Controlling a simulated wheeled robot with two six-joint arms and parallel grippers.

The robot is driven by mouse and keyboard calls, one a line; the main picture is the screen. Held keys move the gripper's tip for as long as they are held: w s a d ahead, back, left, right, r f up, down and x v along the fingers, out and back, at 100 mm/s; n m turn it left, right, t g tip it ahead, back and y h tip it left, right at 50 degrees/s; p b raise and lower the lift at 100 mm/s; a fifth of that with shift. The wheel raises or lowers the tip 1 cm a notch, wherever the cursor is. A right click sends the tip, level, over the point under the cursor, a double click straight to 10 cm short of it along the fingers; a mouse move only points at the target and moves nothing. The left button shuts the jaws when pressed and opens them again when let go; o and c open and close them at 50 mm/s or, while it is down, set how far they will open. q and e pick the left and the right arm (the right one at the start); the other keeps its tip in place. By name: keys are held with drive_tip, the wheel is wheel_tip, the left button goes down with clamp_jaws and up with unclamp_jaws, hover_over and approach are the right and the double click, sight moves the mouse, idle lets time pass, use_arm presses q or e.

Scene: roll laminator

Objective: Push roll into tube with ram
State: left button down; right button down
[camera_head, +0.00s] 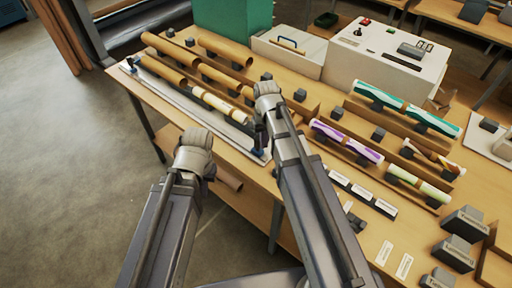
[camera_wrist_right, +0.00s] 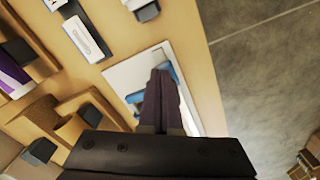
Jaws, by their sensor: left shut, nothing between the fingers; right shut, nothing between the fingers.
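A cream roll with tan bands (camera_head: 220,104) lies near the table's front edge, in line with a brown cardboard tube (camera_head: 162,72) to its left. I cannot tell whether its left end is inside the tube. A long pale rail (camera_head: 190,108) with blue end pieces, which may carry the ram, runs along the edge in front of them. My right gripper (camera_head: 261,136) is shut and empty above the rail's right end; the right wrist view shows its fingers (camera_wrist_right: 162,80) over a white plate with a blue part (camera_wrist_right: 135,97). My left gripper (camera_head: 195,152) is in front of the table edge; its fingertips are hidden.
More brown tubes (camera_head: 225,50) lie behind. Coloured rolls (camera_head: 345,142) rest in holders to the right. A white machine (camera_head: 385,62) and a pale box (camera_head: 290,50) stand at the back. Labelled blocks (camera_head: 465,222) are at the right. The floor at left (camera_head: 60,180) is clear.

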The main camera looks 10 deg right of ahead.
idle(0.5)
drive_tip(key=w+a, duration=0.3)
drive_tip(key=w, duration=0.1)
drive_tip(key=w+a, duration=0.3)
drive_tip(key=w, duration=0.1)
drive_tip(key=w+a, duration=0.4)
drive_tip(key=shift+w, duration=0.35)
drive_tip(key=w+a, duration=0.3)
drive_tip(key=w, duration=0.1)
drive_tip(key=w+a, duration=0.3)
drive_tip(key=w, duration=0.1)
drive_tip(key=w+a, duration=0.3)
drive_tip(key=w, duration=0.1)
drive_tip(key=shift+w+a, duration=0.35)
drive_tip(key=shift+a, duration=0.05)
